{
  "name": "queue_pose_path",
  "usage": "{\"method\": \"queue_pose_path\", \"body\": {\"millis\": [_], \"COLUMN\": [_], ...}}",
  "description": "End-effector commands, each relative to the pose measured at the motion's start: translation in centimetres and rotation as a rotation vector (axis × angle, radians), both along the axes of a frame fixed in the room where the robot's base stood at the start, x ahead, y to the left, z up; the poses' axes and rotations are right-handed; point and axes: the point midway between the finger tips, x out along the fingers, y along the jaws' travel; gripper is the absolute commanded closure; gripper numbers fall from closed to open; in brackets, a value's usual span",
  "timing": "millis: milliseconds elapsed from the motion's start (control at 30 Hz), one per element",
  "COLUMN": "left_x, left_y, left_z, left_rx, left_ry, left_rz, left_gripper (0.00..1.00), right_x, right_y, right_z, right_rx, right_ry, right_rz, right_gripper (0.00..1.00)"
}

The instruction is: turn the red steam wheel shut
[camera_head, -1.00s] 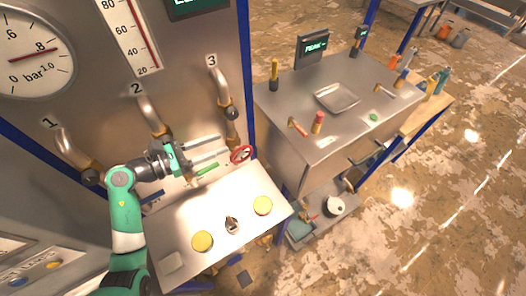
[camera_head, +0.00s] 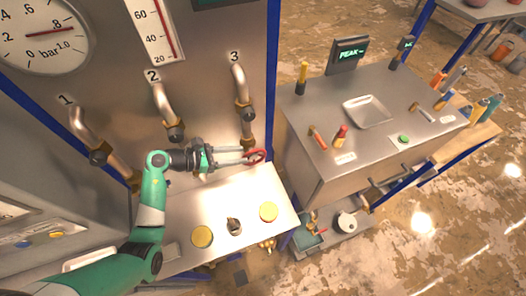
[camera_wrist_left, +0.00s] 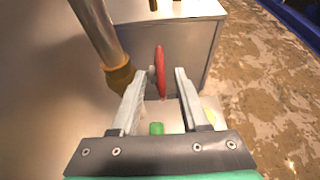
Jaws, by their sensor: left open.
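The red steam wheel (camera_head: 258,156) sits at the lower end of pipe 3, just above the light shelf. In the left wrist view the wheel (camera_wrist_left: 160,72) is seen nearly edge-on, between and just beyond the two fingertips. My left gripper (camera_head: 248,156) is open and reaches to the wheel from the left. Its fingers (camera_wrist_left: 158,92) stand apart on either side of the wheel; I cannot tell whether either touches it. A small green piece (camera_wrist_left: 156,128) shows between the finger bases. My right gripper is not in view.
Pipe 3 (camera_head: 240,88) with its brass fitting runs down close to the left gripper. Yellow discs (camera_head: 268,211) and a small metal piece (camera_head: 234,226) are on the shelf (camera_head: 220,190). A steel bench (camera_head: 300,120) with tools stands to the right.

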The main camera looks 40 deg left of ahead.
Motion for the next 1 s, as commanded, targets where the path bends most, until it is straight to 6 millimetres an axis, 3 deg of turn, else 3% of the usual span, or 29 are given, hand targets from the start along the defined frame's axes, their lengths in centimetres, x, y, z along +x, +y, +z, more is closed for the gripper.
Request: {"method": "queue_pose_path", "body": {"millis": [200, 400, 767, 1000], "left_x": [4.3, 7.0, 7.7, 7.7], "left_y": [-2.0, -3.2, -3.5, -3.5], "left_z": [-2.0, -3.2, -3.5, -3.5], "left_rx": [-0.001, -0.001, 0.0, 0.0], "left_ry": [0.001, 0.0, 0.0, 0.0], "left_rz": [-0.005, -0.002, 0.0, 0.0], "left_gripper": [0.55, 0.55, 0.55, 0.98], "right_x": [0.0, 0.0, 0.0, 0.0], "right_y": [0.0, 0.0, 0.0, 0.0], "right_z": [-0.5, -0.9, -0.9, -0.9], "right_rx": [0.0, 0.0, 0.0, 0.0], "right_ry": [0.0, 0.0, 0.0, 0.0], "right_rz": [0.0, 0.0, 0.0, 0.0], "right_gripper": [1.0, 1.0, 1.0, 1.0]}}
